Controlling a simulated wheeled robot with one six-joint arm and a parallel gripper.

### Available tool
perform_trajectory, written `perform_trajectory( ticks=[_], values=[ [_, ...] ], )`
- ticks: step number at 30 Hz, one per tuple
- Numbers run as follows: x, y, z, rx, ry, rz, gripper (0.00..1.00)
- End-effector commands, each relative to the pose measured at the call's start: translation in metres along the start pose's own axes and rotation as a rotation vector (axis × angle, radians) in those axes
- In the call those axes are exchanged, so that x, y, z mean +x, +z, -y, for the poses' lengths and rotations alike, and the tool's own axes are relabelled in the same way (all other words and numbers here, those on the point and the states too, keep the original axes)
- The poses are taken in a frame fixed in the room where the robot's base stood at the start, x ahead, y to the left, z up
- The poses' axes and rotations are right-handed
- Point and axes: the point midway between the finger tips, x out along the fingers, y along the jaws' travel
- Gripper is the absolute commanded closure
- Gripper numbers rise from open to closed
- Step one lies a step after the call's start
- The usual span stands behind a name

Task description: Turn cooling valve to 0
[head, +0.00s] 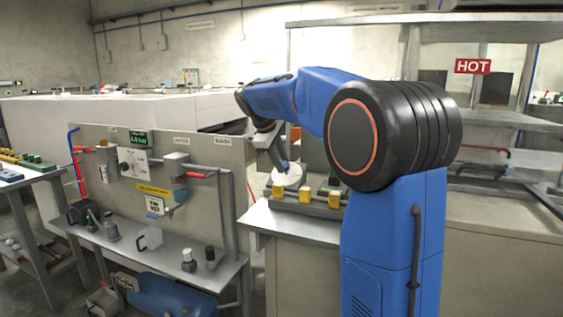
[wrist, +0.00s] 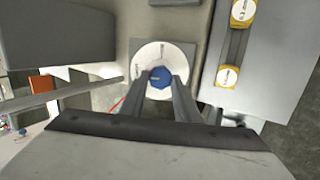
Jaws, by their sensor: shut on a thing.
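The cooling valve appears in the wrist view as a faceted blue knob (wrist: 160,77) in the middle of a round white dial plate (wrist: 147,59). The dial also shows in the head view (head: 290,177), just beyond the end of my arm. My gripper (wrist: 161,83) has its two grey fingers on either side of the blue knob and is shut on it. In the head view my gripper (head: 284,165) points down at the dial. Small dark marks sit near the dial's rim, but they are too small to read. The knob's pointer setting cannot be told.
A panel (head: 220,152) with pipes and red handles stands to the left. A red HOT sign (head: 472,66) hangs at right.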

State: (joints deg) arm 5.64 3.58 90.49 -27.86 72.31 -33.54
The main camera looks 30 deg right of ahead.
Motion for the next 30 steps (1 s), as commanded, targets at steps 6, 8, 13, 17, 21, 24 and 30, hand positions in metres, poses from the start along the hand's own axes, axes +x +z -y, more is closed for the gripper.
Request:
perform_trajectory(
  ticks=[6,8,13,17,21,24,30],
  values=[
    [-0.0003,-0.0003,0.0005,-0.050,0.007,-0.001,0.93],
    [-0.0003,-0.0003,0.0005,-0.057,0.008,-0.001,0.93],
    [-0.0003,-0.0002,0.0005,-0.063,0.009,-0.001,0.93],
    [-0.0003,-0.0002,0.0006,-0.062,0.009,-0.001,0.93],
    [-0.0003,-0.0002,0.0006,-0.062,0.009,-0.001,0.66],
    [-0.0003,-0.0002,0.0006,-0.062,0.009,-0.001,0.52],
    [-0.0002,-0.0001,0.0005,-0.061,0.008,-0.001,0.52]
  ],
)
